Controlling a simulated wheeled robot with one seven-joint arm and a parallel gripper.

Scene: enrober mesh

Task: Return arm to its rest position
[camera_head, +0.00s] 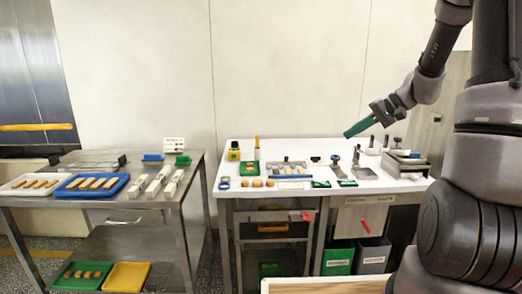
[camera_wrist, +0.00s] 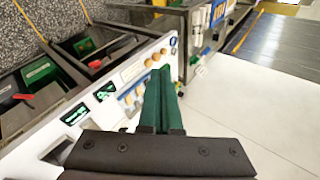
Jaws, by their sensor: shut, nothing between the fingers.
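My gripper (camera_head: 350,132) hangs in the air above the white worktable, on the right side of the head view. Its long green fingers point down and to the left. In the wrist view the fingers (camera_wrist: 162,72) lie together, shut, with nothing seen between them. My arm comes down from the upper right, bent at the elbow, with the gripper clear of the table.
The white worktable (camera_head: 232,200) carries small tools, trays and stands below my gripper. A steel cart (camera_head: 188,190) at left holds a blue tray (camera_head: 70,192) and a white tray (camera_head: 12,192) of bars. Bins (camera_head: 338,258) stand underneath. The wall behind is bare.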

